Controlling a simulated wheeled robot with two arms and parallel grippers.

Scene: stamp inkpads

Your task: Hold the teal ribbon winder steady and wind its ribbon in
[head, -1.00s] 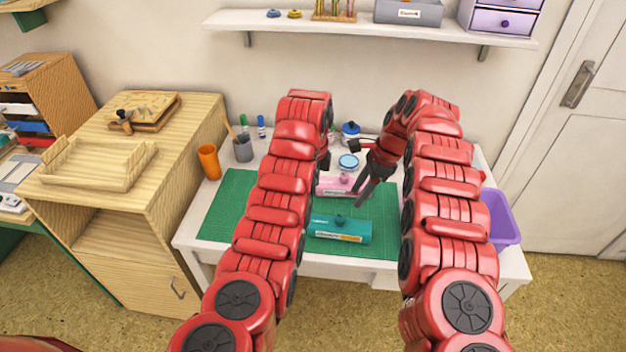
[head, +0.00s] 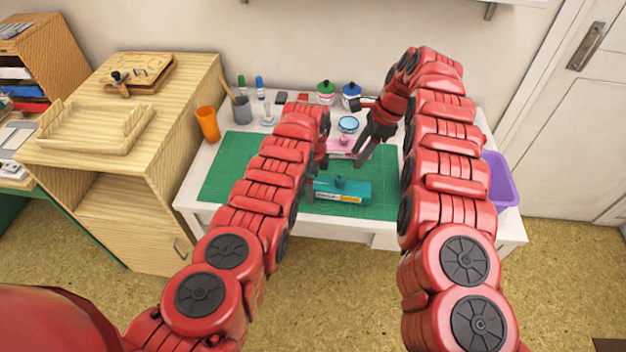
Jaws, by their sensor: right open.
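The teal ribbon winder (head: 345,191) lies on the green cutting mat (head: 230,175), near its front edge. It has a knob on top and a pale and orange label along its front. My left gripper (head: 314,178) is at the winder's left end, mostly hidden by my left arm; I cannot tell whether it touches the winder or how its jaws stand. My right gripper (head: 360,150) is open and empty, above and behind the winder, in front of a similar pink object (head: 342,144). I cannot make out a loose ribbon.
An orange cup (head: 207,124) and a grey pen pot (head: 242,110) stand at the table's back left. Bottles with green (head: 326,92) and blue (head: 351,95) tops and a round blue-rimmed tin (head: 348,124) stand behind the mat. A purple bin (head: 500,180) is at the right.

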